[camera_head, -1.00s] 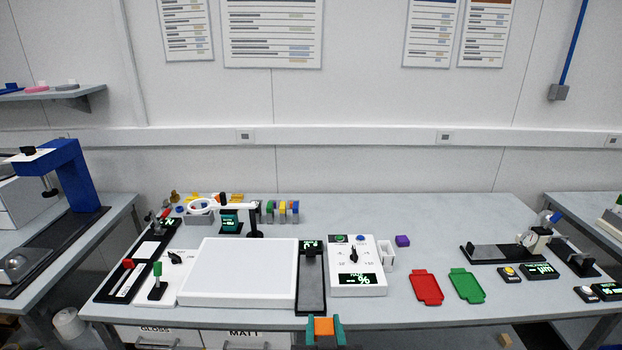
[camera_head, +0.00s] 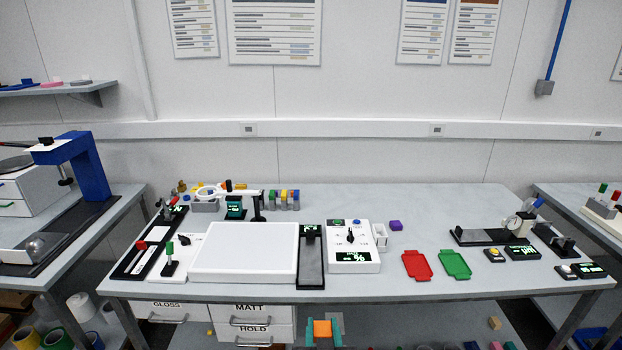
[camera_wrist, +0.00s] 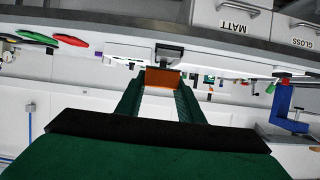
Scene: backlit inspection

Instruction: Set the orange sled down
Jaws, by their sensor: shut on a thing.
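My gripper (camera_head: 323,331) shows at the bottom of the head view, in front of the bench's front edge. Its teal fingers are shut on the orange sled (camera_head: 322,328), and they hold it clear of the bench. In the wrist view the orange sled (camera_wrist: 163,79) sits between the two green fingertips (camera_wrist: 160,92). The sled's underside and far side cannot be made out.
The bench (camera_head: 360,287) carries a white light panel (camera_head: 245,250), a black track (camera_head: 310,262), a control box (camera_head: 352,247), a red tray (camera_head: 416,265) and a green tray (camera_head: 455,264). Drawers (camera_head: 262,323) hang below. Bare bench top lies toward the back right.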

